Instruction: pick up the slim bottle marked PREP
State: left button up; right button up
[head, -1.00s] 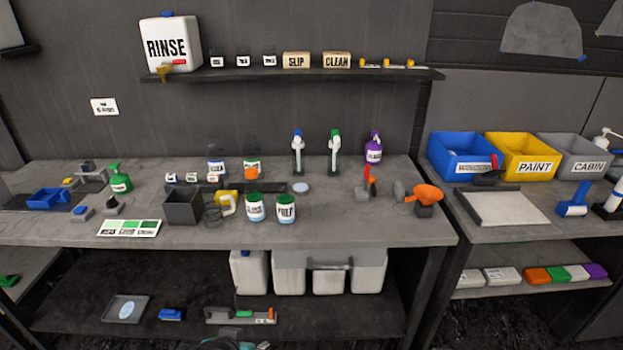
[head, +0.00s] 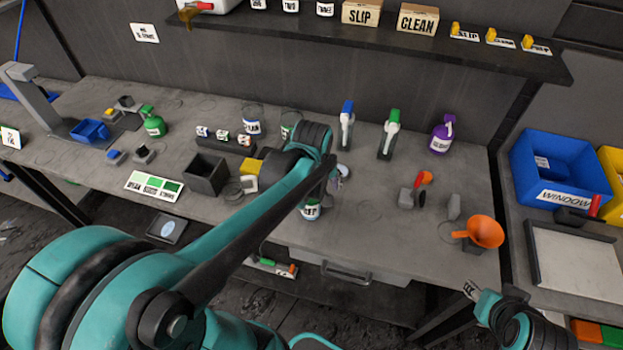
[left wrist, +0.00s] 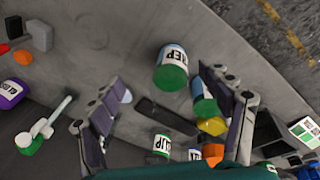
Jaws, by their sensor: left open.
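The PREP bottle (left wrist: 171,67) has a white label and a green cap; its label reads "REP" in the left wrist view. It stands on the grey workbench, and its lower part (head: 310,210) shows just below my left arm in the head view. My left gripper (left wrist: 162,84) is open, with its two fingers apart and the bottle ahead of the gap, not gripped. In the head view my left arm hides most of this gripper. A similar green-capped bottle (left wrist: 204,97) stands close by, near the right finger. My right gripper (head: 473,291) is low at the bottom right; its jaws are unclear.
A dark open box (head: 206,176) and a yellow-and-white item (head: 249,177) stand left of my left gripper. An orange funnel (head: 484,232) and spray bottles, one purple (head: 442,135), stand to the right and behind. A shelf (head: 440,42) overhangs the back.

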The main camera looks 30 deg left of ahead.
pick_arm(q)
jog(key=w+a+n+p, duration=0.1)
jog(key=a+r+n+g+p, duration=0.1)
jog(key=n+p, duration=0.1)
jog(key=w+a+n+g+p, duration=0.1)
jog(key=n, duration=0.1)
jog(key=shift+w+a+r, duration=0.35)
jog(key=shift+r, duration=0.05)
jog(key=shift+w+a+f+n+p, duration=0.15)
jog(key=shift+a+n+p, duration=0.05)
jog(key=shift+n+p, duration=0.25)
jog(key=shift+a+f, duration=0.1)
jog(key=shift+f, duration=0.2)
notch_tip(320, 180, down, 8)
jog(key=shift+r+b, duration=0.2)
jog(key=shift+b, duration=0.7)
pick_arm(e)
notch_tip(320, 180, up, 5)
jog(key=shift+r, duration=0.1)
jog(key=shift+s, duration=0.1)
pick_arm(q)
jog(key=c, duration=1.4)
